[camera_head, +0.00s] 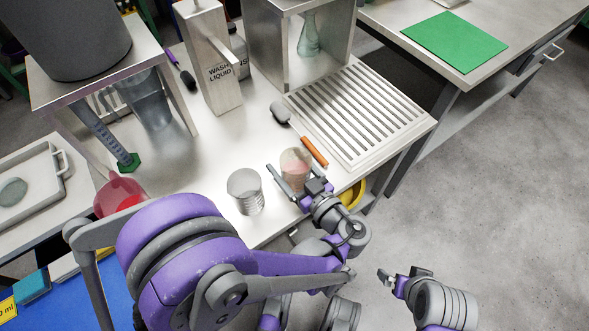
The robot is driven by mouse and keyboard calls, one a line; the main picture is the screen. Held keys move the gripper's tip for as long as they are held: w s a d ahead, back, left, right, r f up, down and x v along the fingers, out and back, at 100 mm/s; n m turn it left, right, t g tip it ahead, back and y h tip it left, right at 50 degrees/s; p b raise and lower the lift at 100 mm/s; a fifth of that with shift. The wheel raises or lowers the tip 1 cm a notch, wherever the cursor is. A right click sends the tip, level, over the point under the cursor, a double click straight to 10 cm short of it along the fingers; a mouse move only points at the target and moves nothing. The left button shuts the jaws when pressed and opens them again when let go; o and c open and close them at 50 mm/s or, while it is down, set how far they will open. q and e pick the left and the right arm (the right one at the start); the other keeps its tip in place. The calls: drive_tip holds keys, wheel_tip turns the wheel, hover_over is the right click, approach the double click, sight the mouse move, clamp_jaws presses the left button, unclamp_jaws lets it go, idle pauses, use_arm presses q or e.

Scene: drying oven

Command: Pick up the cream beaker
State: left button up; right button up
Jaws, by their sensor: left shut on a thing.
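The cream beaker (296,157) is a small glass vessel with cream to pinkish contents, near the front edge of the metal bench. My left gripper (296,186) is shut on it from the front, with a finger along its side. I cannot tell whether the beaker's base touches the bench. My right gripper (402,274) is empty, low over the floor at the lower right, with its fingers apart.
A pink-red flask (119,196) is at left.

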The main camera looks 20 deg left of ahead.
use_arm(q)
wheel_tip(320, 180, up, 14)
drive_tip(key=p, duration=0.7)
idle(0.7)
